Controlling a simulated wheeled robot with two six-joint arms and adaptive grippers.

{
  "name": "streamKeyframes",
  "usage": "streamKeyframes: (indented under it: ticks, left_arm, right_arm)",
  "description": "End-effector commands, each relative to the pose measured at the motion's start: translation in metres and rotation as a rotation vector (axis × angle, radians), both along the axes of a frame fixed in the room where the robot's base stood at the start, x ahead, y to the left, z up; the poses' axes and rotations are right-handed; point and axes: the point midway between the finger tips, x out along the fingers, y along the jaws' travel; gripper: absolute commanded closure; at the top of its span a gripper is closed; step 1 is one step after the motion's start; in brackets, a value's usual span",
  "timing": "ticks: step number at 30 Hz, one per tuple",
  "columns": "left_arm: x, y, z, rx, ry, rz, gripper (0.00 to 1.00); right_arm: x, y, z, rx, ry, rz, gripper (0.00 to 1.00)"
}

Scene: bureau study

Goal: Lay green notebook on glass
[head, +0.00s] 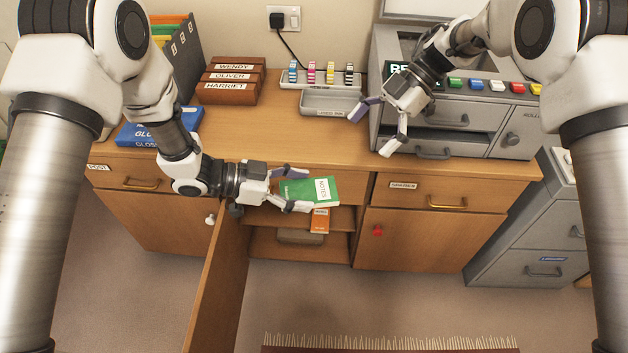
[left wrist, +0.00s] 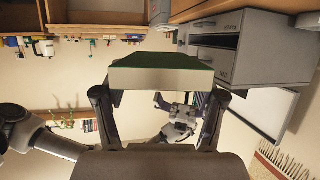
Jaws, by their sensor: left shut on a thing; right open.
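The green notebook (head: 318,189), with a white label reading NOTES, is held by my left gripper (head: 300,190) in front of the desk's front edge, above the open cupboard. The notebook also shows edge-on between the fingers in the left wrist view (left wrist: 160,72). A grey machine (head: 470,120) stands on the right of the desk, with a raised lid at the back. A pale recessed area on its top may be the glass; my right arm partly covers it. My right gripper (head: 376,127) is open and empty, at the machine's front left corner.
The cupboard door (head: 222,270) stands open toward me; an orange book (head: 319,221) lies inside. A grey tray (head: 331,102), a rack of coloured items (head: 320,77), wooden name boxes (head: 229,84) and a blue book (head: 150,130) occupy the desk. The desk's middle front is clear.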

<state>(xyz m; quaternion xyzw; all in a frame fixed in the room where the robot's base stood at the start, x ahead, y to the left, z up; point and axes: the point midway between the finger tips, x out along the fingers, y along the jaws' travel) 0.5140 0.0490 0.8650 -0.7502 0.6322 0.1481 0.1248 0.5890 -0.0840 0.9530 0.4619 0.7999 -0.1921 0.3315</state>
Motion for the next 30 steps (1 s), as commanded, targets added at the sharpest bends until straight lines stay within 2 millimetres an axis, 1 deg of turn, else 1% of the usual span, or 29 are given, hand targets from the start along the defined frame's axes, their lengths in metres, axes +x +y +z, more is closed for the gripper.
streamKeyframes:
  ticks: [3, 5, 6, 8, 9, 10, 13, 16, 17, 18, 20, 21, 23, 26, 30]
  left_arm:
    - [-0.002, 0.006, 0.0, -0.002, -0.001, -0.073, 0.66]
    - [-0.002, 0.007, 0.0, 0.0, 0.0, -0.092, 0.66]
    - [-0.003, 0.008, 0.0, 0.001, 0.001, -0.099, 0.66]
    - [-0.003, 0.008, 0.0, 0.001, 0.001, -0.102, 0.66]
    - [-0.003, 0.008, 0.0, 0.001, 0.002, -0.101, 0.66]
    - [-0.003, 0.008, 0.0, 0.001, 0.002, -0.101, 0.66]
    - [-0.003, 0.008, 0.0, 0.001, 0.002, -0.101, 0.66]
    - [-0.003, 0.008, 0.0, 0.001, 0.001, -0.1, 0.66]
    - [-0.003, 0.008, 0.0, 0.001, 0.001, -0.1, 0.66]
    - [-0.003, 0.008, 0.0, 0.001, 0.001, -0.1, 0.66]
    - [-0.003, 0.008, 0.0, 0.001, 0.001, -0.1, 0.66]
    - [-0.003, 0.008, 0.0, 0.0, 0.001, -0.1, 0.66]
    - [-0.003, 0.008, 0.0, 0.0, 0.001, -0.1, 0.66]
    - [-0.003, 0.008, 0.0, 0.0, 0.001, -0.099, 0.66]
    - [-0.003, 0.008, 0.0, 0.0, 0.001, -0.099, 0.66]
  right_arm:
    - [0.0, 0.0, 0.0, 0.0, 0.0, 0.0, 0.0]
    - [0.002, 0.0, -0.001, -0.001, -0.012, -0.004, 0.0]
    - [0.005, 0.001, -0.004, 0.0, -0.027, -0.02, 0.0]
    - [0.003, 0.004, -0.017, 0.004, -0.025, -0.071, 0.0]
    - [-0.003, 0.006, -0.027, 0.006, -0.014, -0.115, 0.0]
    - [-0.008, 0.006, -0.031, 0.007, -0.008, -0.151, 0.0]
    - [-0.028, 0.006, -0.036, -0.001, 0.011, -0.277, 0.0]
    - [-0.05, 0.003, -0.029, -0.014, 0.029, -0.379, 0.0]
    - [-0.057, 0.003, -0.025, -0.014, 0.035, -0.4, 0.0]
    - [-0.063, 0.002, -0.015, -0.01, 0.037, -0.412, 0.0]
    - [-0.063, 0.002, -0.004, -0.004, 0.017, -0.412, 0.0]
    - [-0.061, 0.003, -0.001, -0.002, 0.007, -0.411, 0.0]
    - [-0.06, 0.006, -0.002, -0.002, 0.003, -0.409, 0.0]
    - [-0.062, 0.015, -0.012, -0.005, 0.005, -0.407, 0.0]
    - [-0.065, 0.037, -0.034, -0.005, 0.005, -0.406, 0.0]
